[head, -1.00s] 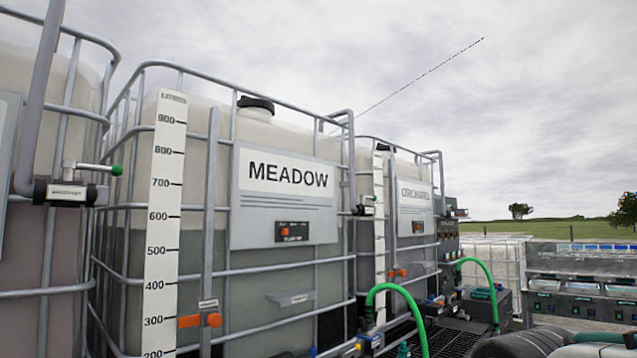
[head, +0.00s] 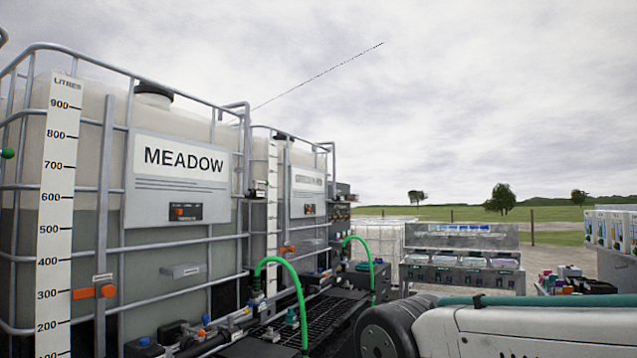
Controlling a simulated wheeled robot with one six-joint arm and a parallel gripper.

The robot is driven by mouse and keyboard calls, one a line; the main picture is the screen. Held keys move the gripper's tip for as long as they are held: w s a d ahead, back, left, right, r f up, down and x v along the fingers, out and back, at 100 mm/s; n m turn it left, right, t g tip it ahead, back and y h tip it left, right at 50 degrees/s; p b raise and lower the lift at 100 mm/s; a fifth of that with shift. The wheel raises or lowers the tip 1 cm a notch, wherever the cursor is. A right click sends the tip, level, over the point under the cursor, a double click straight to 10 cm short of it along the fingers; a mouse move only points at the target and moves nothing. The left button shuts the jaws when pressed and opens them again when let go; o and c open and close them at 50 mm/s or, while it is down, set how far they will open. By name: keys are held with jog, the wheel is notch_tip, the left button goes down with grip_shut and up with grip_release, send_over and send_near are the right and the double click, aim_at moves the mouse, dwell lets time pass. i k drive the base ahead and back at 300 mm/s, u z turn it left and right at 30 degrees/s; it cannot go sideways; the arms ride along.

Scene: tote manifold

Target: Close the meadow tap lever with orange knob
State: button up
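The tank labelled MEADOW (head: 185,158) stands at the left in the head view, a caged pale tote with a litre scale on its left side. An orange lever with a round orange knob (head: 107,291) is on its front near the 300 mark, under a small unreadable tag. The lever lies about level, its orange bar pointing left. A smaller orange-topped fitting (head: 202,333) shows among the pipework below. I cannot tell which of these is the tap lever. My gripper is out of view; only part of my arm shows at the lower right.
A second tank (head: 307,195) stands beyond MEADOW. Green hoses (head: 285,265) arch over a dark grating (head: 300,320) between the tanks and my arm. A grey bench with trays (head: 462,275) stands further back. A green-knobbed handle (head: 8,153) is at the left edge.

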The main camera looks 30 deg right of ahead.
aim_at(201, 333)
jog(key=z, duration=0.75)
jog(key=i, duration=0.7)
jog(key=z, duration=1.45)
jog(key=i, duration=2.5)
jog(key=u, duration=1.2)
jog(key=i, duration=0.9)
jog(key=u, duration=2.85)
